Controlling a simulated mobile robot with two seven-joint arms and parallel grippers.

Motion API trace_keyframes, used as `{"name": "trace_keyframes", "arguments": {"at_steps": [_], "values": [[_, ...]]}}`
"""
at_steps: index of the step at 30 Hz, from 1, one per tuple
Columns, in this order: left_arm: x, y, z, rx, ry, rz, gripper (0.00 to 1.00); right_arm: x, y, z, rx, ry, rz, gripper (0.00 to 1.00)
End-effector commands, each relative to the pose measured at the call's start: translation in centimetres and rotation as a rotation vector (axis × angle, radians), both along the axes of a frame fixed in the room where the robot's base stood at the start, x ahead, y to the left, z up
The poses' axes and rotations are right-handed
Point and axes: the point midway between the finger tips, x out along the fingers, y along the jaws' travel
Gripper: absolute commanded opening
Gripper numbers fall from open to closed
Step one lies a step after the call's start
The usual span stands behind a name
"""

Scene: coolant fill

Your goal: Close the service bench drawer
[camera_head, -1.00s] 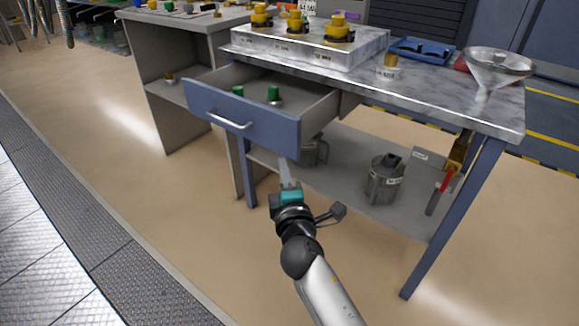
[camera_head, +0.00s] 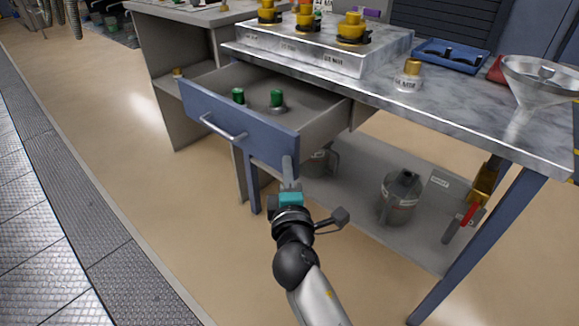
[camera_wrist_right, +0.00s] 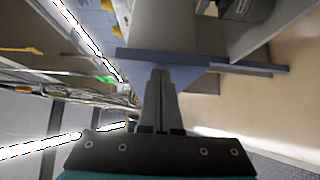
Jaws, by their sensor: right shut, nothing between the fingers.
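The service bench drawer (camera_head: 240,128) has a blue front with a silver bar handle (camera_head: 222,128). It stands pulled well out from under the marble bench top (camera_head: 450,100). Two green-capped items (camera_head: 277,99) show inside it. My right gripper (camera_head: 287,162) is shut and empty, with its fingertips at the lower right end of the drawer front; I cannot tell whether they touch. In the right wrist view the shut fingers (camera_wrist_right: 157,80) point at the blue edge of the drawer front (camera_wrist_right: 180,57). My left gripper is not in view.
A box with yellow-capped fittings (camera_head: 310,45), a blue tray (camera_head: 452,55) and a funnel (camera_head: 540,80) stand on the bench top. A grey can (camera_head: 400,197) stands on the lower shelf. The floor in front of the drawer (camera_head: 150,190) is clear.

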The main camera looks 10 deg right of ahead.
Motion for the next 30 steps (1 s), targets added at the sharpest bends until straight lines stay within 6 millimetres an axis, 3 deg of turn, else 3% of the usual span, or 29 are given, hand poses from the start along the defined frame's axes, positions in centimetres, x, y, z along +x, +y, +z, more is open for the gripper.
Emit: {"name": "trace_keyframes", "arguments": {"at_steps": [14, 20, 30], "values": [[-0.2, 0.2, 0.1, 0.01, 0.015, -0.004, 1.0, 0.8, -1.0, 0.2, 0.0, -0.002, 0.0, 0.0], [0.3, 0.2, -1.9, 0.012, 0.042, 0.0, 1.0, 2.9, -4.1, 0.3, -0.003, -0.002, -0.002, 0.0], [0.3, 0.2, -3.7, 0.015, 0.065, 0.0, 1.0, 8.2, -11.3, 0.2, -0.003, -0.002, -0.004, 0.0]]}}
